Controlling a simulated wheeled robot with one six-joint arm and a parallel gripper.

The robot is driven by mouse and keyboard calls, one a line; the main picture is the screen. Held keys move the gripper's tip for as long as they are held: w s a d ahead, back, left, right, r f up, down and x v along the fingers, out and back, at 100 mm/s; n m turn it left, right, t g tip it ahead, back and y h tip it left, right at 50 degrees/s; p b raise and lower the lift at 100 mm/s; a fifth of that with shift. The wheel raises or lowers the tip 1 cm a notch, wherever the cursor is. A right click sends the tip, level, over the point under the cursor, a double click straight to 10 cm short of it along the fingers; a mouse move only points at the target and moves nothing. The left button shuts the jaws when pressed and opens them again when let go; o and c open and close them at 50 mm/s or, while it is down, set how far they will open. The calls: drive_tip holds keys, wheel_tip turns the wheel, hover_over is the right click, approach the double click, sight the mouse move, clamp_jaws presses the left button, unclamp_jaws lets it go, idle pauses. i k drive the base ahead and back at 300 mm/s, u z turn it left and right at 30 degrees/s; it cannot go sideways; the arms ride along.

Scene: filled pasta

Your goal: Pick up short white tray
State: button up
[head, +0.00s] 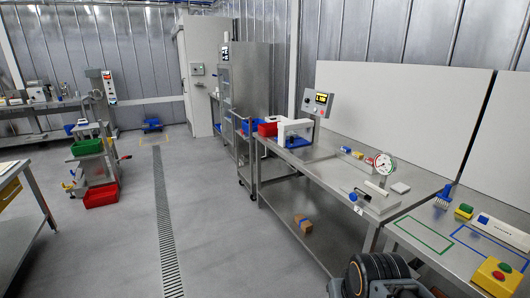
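No thing is clearly recognisable as the short white tray. I cannot tell whether either is the tray. My gripper is not in view; only dark rounded parts, likely of my arm, show at the bottom.
A white block-shaped frame (294,131) stands near red and blue bins at the bench's far end. A second bench on the right holds a yellow button box (498,277). A cart with a red bin (101,195) stands left. The grey floor (215,230) between is clear.

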sight(293, 134)
drive_tip(key=u, duration=0.5)
drive_tip(key=i, duration=4)
drive_tip(key=z, duration=0.05)
